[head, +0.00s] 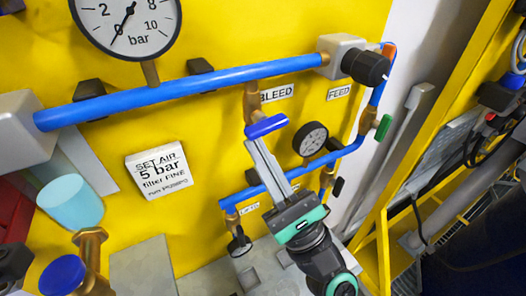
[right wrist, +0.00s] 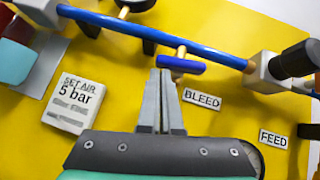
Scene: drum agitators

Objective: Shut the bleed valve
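The bleed valve has a blue lever handle (head: 266,127) on a brass body (head: 253,100) below the long blue pipe, beside the BLEED label (head: 277,93). The lever lies crosswise to the short vertical brass stem. It also shows in the right wrist view (right wrist: 181,65). My right gripper (head: 256,147) reaches up from below, its two long grey fingers pressed together with nothing visible between them. In the right wrist view the fingertips (right wrist: 160,73) are at the lever's left end; I cannot tell whether they touch it. My left gripper is not in view.
A large gauge (head: 127,20) is above the blue pipe (head: 180,93). A black FEED knob (head: 366,67), a small gauge (head: 311,138) and a green handle (head: 383,127) are to the right. A SET AIR sign (head: 159,170) and a cyan cup (head: 70,203) are left.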

